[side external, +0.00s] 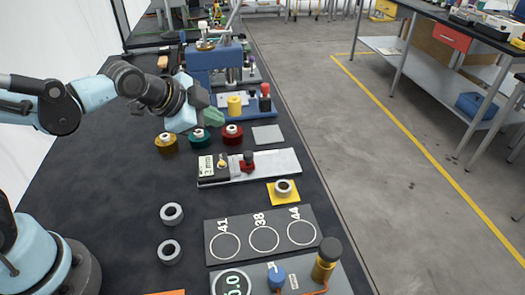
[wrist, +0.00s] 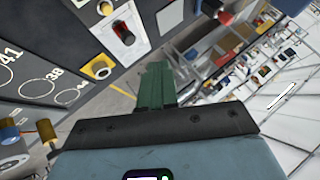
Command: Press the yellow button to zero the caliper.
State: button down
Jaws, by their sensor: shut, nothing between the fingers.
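The caliper (side external: 275,162) is a pale flat plate on the dark table, with a small display marked "mm" at its left end. Its small yellow button (side external: 222,160) stands beside the display, left of a red and black knob (side external: 247,162). My gripper (side external: 214,118) is above and behind the caliper, apart from it, with its green fingers closed and empty. In the wrist view the green fingers (wrist: 155,85) point away from the caliper's red knob (wrist: 124,33). A small yellowish part, likely the button (wrist: 105,8), shows at the top edge.
Yellow, green and red spools (side external: 232,133) stand just behind the caliper, under my gripper. A blue press (side external: 215,60) is further back. In front are a ring on a yellow square (side external: 285,198), a board with circles (side external: 245,225), two loose rings and a brass knob (side external: 325,265).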

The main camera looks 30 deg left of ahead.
jog(key=shift+f, duration=0.15)
jog(key=shift+f, duration=4.25)
jog(key=shift+f, duration=0.1)
jog(key=shift+f, duration=0.35)
jog(key=shift+f, duration=0.35)
jog(key=shift+r, duration=0.8)
jog(key=shift+r, duration=2.5)
